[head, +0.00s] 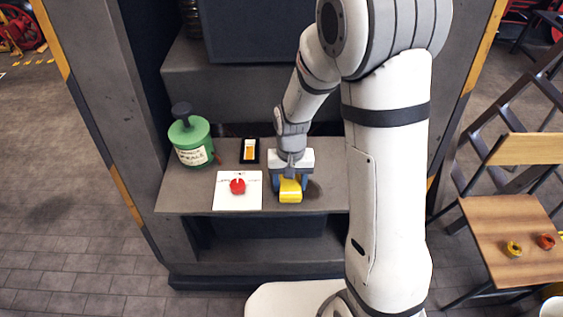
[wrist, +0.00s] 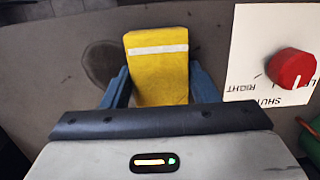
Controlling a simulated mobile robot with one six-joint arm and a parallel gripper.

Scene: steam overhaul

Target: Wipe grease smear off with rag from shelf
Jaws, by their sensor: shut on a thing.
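My gripper (head: 290,178) is shut on a yellow rag (head: 290,191), a folded block with a pale stripe. In the wrist view the rag (wrist: 158,75) sits between the two blue fingers. The rag is at the grey shelf (head: 185,203), near its front edge; I cannot tell whether it touches the surface. A dark round grease smear (wrist: 104,62) lies on the shelf beside the rag, left of it in the wrist view.
A white card with a red knob (head: 238,186) lies left of the rag. A wooden stand (head: 510,230) with two small rings is at the right.

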